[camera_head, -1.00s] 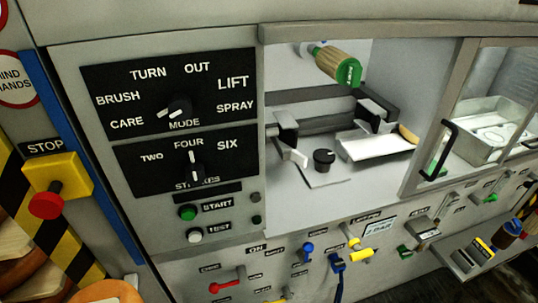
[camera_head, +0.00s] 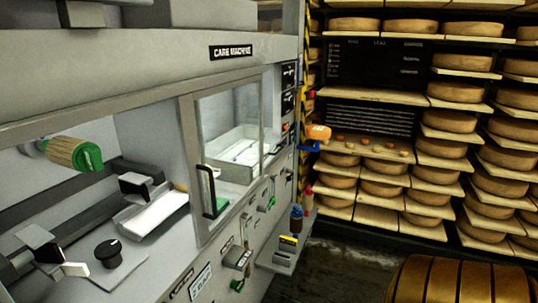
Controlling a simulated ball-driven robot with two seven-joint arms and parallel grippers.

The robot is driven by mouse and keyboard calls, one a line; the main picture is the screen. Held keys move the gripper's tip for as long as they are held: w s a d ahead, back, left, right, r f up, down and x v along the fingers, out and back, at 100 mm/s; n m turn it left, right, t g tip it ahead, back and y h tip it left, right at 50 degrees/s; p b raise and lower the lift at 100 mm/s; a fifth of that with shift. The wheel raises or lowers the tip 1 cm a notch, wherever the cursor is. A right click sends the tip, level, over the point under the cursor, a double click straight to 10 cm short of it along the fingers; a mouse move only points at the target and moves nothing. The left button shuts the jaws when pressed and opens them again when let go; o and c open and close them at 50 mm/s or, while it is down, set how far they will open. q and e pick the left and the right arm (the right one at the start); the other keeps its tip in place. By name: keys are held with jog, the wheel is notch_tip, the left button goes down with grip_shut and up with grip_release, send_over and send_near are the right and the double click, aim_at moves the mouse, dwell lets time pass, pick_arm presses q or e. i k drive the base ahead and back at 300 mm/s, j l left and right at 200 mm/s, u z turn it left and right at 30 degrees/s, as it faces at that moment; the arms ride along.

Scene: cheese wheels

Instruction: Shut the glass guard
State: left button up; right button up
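The glass guard (camera_head: 231,121) is a framed clear pane with a black upright handle (camera_head: 207,190) on its left edge. It stands to the right of the machine's opening, over a bay that holds a light metal tray (camera_head: 238,146). The opening on its left is uncovered. Inside the opening are a brush (camera_head: 74,153) with a green end, a black knob (camera_head: 108,251) and a white plate (camera_head: 158,213). Neither of my grippers is in view.
The care machine (camera_head: 150,52) fills the left side. A small shelf (camera_head: 286,254) with bottles juts from its front. Racks of cheese wheels (camera_head: 452,122) stand at the right and back. A ribbed golden-brown rounded object (camera_head: 455,282) is at the lower right. Dark floor lies between.

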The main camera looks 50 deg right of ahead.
aim_at(184, 105)
jog(key=z, duration=1.45)
jog(key=u, duration=0.25)
jog(key=i+l+u, duration=0.25)
jog(key=l+u, duration=0.3)
jog(key=i+l+u, duration=0.25)
jog(key=l, duration=0.15)
jog(key=k, duration=0.1)
